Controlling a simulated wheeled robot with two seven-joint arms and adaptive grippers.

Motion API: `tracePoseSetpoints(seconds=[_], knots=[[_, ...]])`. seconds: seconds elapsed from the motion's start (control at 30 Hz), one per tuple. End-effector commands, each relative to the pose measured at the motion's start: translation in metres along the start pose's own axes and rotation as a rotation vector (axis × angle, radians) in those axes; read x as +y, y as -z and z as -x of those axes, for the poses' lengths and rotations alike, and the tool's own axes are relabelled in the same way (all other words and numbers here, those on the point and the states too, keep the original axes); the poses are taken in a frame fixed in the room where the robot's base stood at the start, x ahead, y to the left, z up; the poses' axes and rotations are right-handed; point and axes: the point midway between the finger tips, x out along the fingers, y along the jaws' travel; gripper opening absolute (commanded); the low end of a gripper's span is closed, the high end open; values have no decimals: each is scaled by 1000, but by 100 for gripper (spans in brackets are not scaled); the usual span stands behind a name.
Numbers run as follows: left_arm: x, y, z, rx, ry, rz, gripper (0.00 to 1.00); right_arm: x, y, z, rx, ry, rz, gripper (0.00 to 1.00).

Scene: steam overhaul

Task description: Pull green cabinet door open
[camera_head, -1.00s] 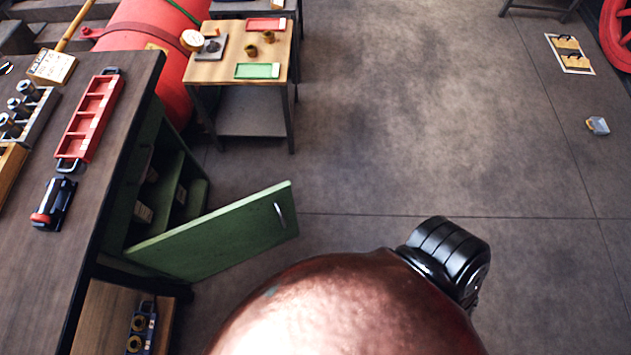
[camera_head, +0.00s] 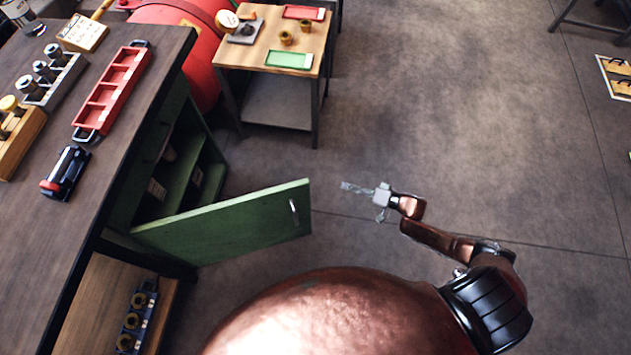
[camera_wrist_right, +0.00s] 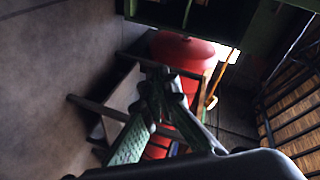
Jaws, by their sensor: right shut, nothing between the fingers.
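The green cabinet door (camera_head: 235,225) stands wide open, swung out from the cabinet under the workbench. Its silver handle (camera_head: 293,212) is near the door's free edge. The green cabinet (camera_head: 180,165) shows its open inside with shelves and small labelled items. My right gripper (camera_head: 352,187) is shut and empty, to the right of the door's free edge and apart from the handle. In the right wrist view its fingers (camera_wrist_right: 163,95) come together with nothing between them. My left gripper is not in view.
The workbench top (camera_head: 110,130) at left holds a red tray (camera_head: 113,90), a black-and-red tool (camera_head: 66,173) and sockets in racks. A small wooden table (camera_head: 262,62) and a red tank (camera_head: 200,70) stand behind.

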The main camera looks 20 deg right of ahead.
Motion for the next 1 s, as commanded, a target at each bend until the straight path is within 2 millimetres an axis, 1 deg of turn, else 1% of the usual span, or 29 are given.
tracePoseSetpoints(seconds=[0.03, 0.07, 0.1, 0.2, 0.3, 0.43, 0.57, 0.77, 1.0], knots=[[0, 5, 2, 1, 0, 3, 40, -28, 13, -6, -48, 84, -57, 0], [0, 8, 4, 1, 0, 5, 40, -44, 18, -7, -79, 130, -102, 0], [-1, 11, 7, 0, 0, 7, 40, -65, 24, -7, -122, 185, -158, 0], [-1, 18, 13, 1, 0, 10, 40, -105, 32, -3, -226, 278, -276, 0], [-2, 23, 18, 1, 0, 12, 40, -129, 35, 3, -303, 327, -357, 0], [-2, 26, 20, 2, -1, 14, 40, -143, 36, 4, -348, 350, -405, 0], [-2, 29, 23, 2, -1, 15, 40, -150, 32, -6, -354, 355, -411, 0], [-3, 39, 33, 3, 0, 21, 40, -164, 22, -40, -351, 354, -411, 0], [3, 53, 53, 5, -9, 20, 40, -182, 10, -83, -350, 354, -410, 0]])
